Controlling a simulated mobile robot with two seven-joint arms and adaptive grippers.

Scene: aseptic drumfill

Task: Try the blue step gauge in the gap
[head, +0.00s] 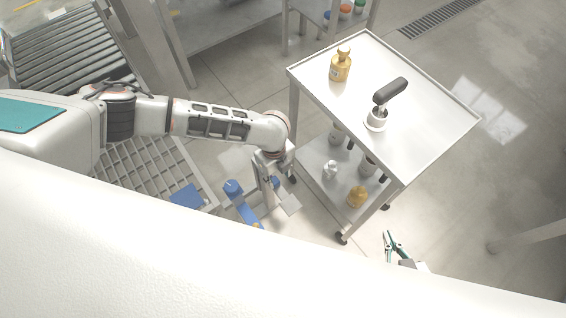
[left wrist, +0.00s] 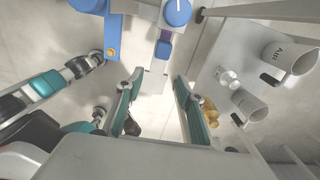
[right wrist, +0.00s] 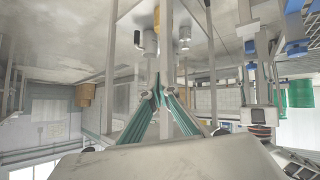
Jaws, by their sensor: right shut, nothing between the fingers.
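A blue part with a round cap (head: 233,188) stands beside and below my left gripper (head: 268,183) in the head view. In the left wrist view it appears as a blue block (left wrist: 118,28) with a brass knob and a round blue knob (left wrist: 176,12). A small violet-blue piece (left wrist: 163,48) sits between grey plates beyond the fingertips. I cannot tell which blue part is the step gauge, and the gap is not clear. My left gripper, also in the left wrist view (left wrist: 157,76), is open with nothing between its fingers. My right gripper (head: 389,234) is shut and empty, also in the right wrist view (right wrist: 157,90).
A white cart (head: 425,125) holds an amber bottle (head: 341,68) and a dark-handled tool (head: 390,91). Its lower shelf (head: 325,185) carries cups and bottles, close to my left gripper. A blue panel (head: 187,196) lies on the grating (head: 150,165) at left. Floor right of the cart is clear.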

